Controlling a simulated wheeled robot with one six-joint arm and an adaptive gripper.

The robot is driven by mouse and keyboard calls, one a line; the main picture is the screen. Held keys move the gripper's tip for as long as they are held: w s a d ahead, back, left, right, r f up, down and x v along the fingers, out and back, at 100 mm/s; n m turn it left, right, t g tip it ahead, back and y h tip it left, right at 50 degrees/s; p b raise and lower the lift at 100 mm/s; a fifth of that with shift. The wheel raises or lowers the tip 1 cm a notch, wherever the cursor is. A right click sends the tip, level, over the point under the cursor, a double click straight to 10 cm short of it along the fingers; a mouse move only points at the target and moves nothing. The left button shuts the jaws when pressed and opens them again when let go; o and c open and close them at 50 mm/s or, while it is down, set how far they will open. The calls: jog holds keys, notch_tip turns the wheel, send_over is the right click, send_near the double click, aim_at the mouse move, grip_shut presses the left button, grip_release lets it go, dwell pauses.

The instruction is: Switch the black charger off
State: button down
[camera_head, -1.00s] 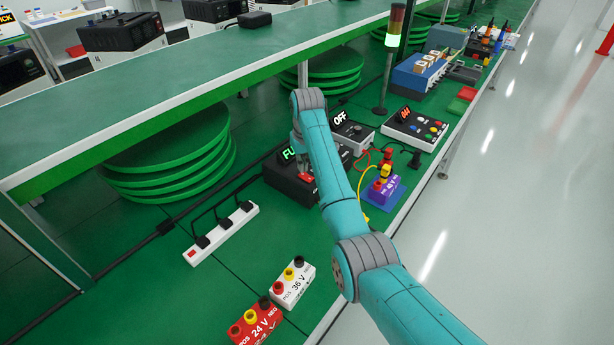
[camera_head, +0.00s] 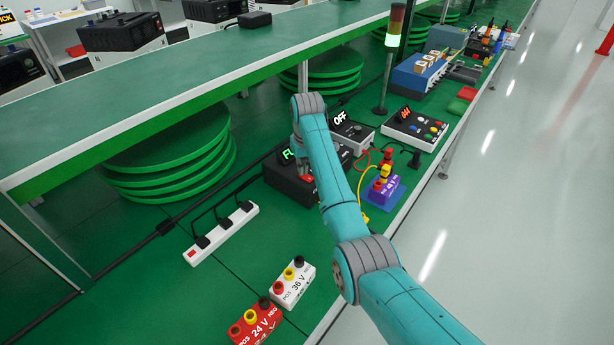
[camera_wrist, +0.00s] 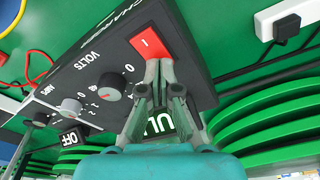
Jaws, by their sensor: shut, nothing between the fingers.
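The black charger (camera_head: 284,179) stands on the green bench, partly hidden behind my arm in the head view. Its lit green display (camera_head: 288,154) shows only its first letters there, and part of it shows behind my fingers in the wrist view (camera_wrist: 160,122). Its front panel (camera_wrist: 95,75) carries a VOLTS knob (camera_wrist: 111,88), an AMPS knob (camera_wrist: 71,106) and a red rocker switch (camera_wrist: 148,42) with a white line mark. My gripper (camera_wrist: 158,66) is shut and empty. Its fingertips are at the lower edge of the red switch; I cannot tell whether they touch it.
A second charger (camera_head: 352,131) reading OFF stands behind. A purple block (camera_head: 384,190) with red and yellow leads is at the right. A white power strip (camera_head: 222,233), a white 36 V block (camera_head: 293,284) and a red 24 V block (camera_head: 256,322) lie in front. An upper green shelf (camera_head: 150,95) runs alongside.

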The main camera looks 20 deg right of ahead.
jog(key=shift+f, duration=0.35)
jog(key=shift+r, duration=3.55)
